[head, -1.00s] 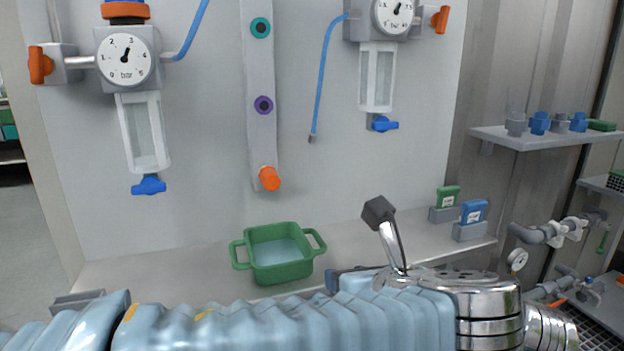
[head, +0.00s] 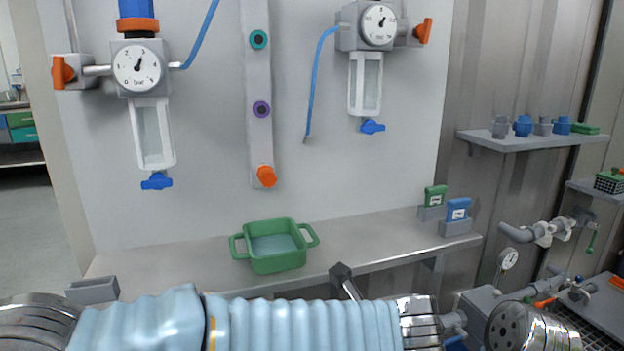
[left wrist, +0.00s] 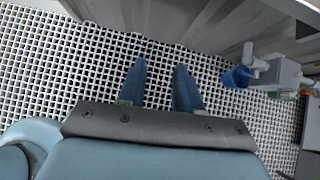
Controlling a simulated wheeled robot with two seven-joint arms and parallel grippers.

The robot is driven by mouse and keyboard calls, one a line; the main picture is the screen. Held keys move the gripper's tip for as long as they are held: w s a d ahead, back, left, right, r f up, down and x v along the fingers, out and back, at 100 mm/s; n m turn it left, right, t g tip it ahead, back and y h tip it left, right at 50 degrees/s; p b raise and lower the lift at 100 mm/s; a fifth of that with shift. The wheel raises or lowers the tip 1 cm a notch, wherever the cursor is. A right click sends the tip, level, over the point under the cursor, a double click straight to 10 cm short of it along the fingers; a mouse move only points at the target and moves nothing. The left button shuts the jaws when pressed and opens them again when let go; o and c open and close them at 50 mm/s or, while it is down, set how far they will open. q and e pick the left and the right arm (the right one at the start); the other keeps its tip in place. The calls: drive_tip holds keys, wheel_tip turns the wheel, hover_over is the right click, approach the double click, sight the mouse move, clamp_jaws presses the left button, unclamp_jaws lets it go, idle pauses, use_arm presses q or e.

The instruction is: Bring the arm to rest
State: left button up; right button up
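My arm in its light-blue ribbed sleeve lies across the bottom of the head view, entering from the left. Its bare metal joints show at the lower right, and no gripper fingers are visible there. In the left wrist view, the two blue fingers of my left gripper (left wrist: 160,88) stand apart with nothing between them, above a white floor grating (left wrist: 60,60). My right gripper is in neither view.
A bench (head: 345,240) along the panel carries a green tub (head: 279,262) and green and blue blocks (head: 457,210). Pipework (head: 540,232) and a shelf (head: 530,140) stand at the right. A blue-capped fitting (left wrist: 237,77) is right of the fingers.

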use_arm(q)
drive_tip(key=s+a+f+n+g+h, duration=0.1)
drive_tip(key=a+f+n+g+h, duration=0.2)
drive_tip(key=f, duration=0.6)
drive_tip(key=s+a+f+n+g+p, duration=0.1)
drive_tip(key=s+a+f+n+g, duration=0.15)
drive_tip(key=f+n, duration=0.55)
drive_tip(key=a+f+n+g+h, duration=0.1)
drive_tip(key=f+n+g+h, duration=0.15)
drive_tip(key=f, duration=0.85)
drive_tip(key=s+a+f+n+h, duration=0.1)
drive_tip(key=s+a+f+n, duration=0.2)
drive_tip(key=f+n, duration=0.3)
drive_tip(key=s+a+f+n+h+p, duration=0.1)
drive_tip(key=s+a+f+n, duration=0.3)
drive_tip(key=n, duration=0.8)
wheel_tip(320, 180, down, 2)
drive_tip(key=shift+s+a, duration=0.15)
drive_tip(key=shift+a, duration=0.85)
